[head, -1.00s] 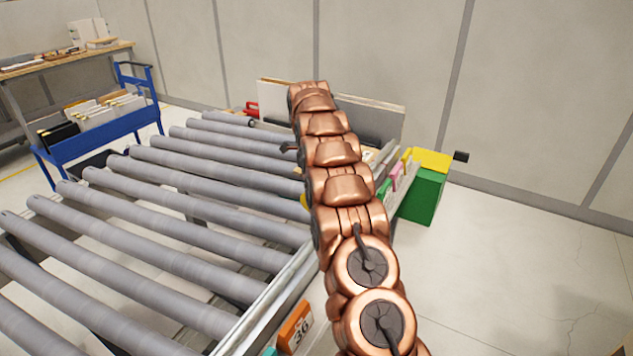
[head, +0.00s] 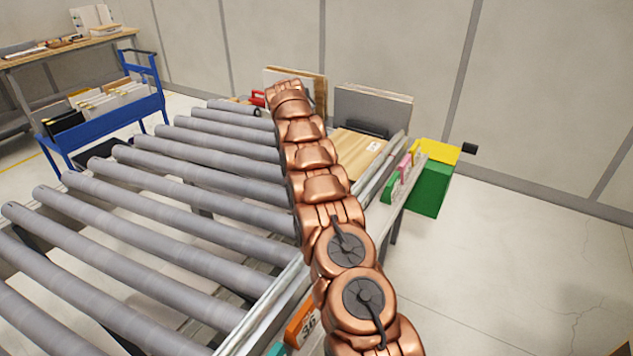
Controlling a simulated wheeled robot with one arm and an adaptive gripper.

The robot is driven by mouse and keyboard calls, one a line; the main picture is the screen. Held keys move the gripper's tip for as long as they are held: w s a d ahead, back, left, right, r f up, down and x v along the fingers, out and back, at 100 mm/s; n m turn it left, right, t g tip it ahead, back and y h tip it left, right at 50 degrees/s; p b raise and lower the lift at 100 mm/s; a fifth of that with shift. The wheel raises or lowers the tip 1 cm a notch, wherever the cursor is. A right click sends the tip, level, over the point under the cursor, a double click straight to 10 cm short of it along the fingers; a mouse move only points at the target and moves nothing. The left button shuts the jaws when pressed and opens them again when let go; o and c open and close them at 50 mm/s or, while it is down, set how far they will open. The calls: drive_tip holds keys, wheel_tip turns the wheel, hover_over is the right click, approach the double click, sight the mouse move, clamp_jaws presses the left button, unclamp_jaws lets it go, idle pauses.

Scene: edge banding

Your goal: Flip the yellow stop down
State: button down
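My copper arm reaches from the bottom right up over the right edge of the roller conveyor (head: 150,215). Its far end is near the back end of the rollers. My gripper does not show; it is hidden behind the arm's links. I cannot make out the yellow stop in the current head view; the arm covers part of the conveyor's right edge. A yellow-topped green box (head: 430,190) stands to the right of the conveyor, but I cannot tell that it has anything to do with the stop.
A wooden panel (head: 358,153) and upright grey boards (head: 372,107) are behind the arm. Pink and green pieces (head: 404,166) line the right rail. An orange number tag (head: 300,321) is at front. A blue cart (head: 105,120) stands left. Floor at right is clear.

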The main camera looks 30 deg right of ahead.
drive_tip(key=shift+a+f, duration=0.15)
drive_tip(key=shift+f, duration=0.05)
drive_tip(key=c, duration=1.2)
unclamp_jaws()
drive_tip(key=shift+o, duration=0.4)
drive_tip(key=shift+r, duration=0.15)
